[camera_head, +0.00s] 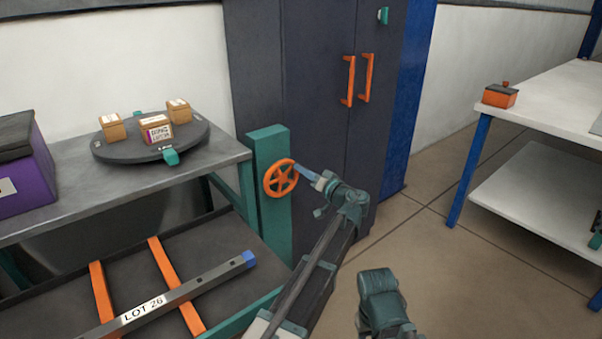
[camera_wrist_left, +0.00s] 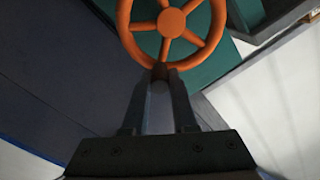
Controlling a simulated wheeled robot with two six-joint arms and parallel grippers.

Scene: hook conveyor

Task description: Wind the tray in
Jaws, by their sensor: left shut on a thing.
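An orange handwheel (camera_head: 280,178) with spokes is mounted on a teal post (camera_head: 268,220) beside the bench. It also shows in the left wrist view (camera_wrist_left: 172,22). My left gripper (camera_head: 299,169) is at the right side of the wheel. In the left wrist view its two fingers (camera_wrist_left: 161,76) close on a short dark grip at the wheel's rim. A low dark tray-like surface (camera_head: 215,240) with a teal edge lies below the bench. Orange bars (camera_head: 174,285) and a grey beam (camera_head: 190,289) labelled LOT 26 lie on it. My right gripper's jaws do not show.
The bench (camera_head: 75,212) holds a round dark turntable (camera_head: 187,142) with small boxes and a purple bin (camera_head: 28,190). A dark cabinet (camera_head: 310,90) stands behind the wheel. A white table (camera_head: 555,100) is at right, with open floor between.

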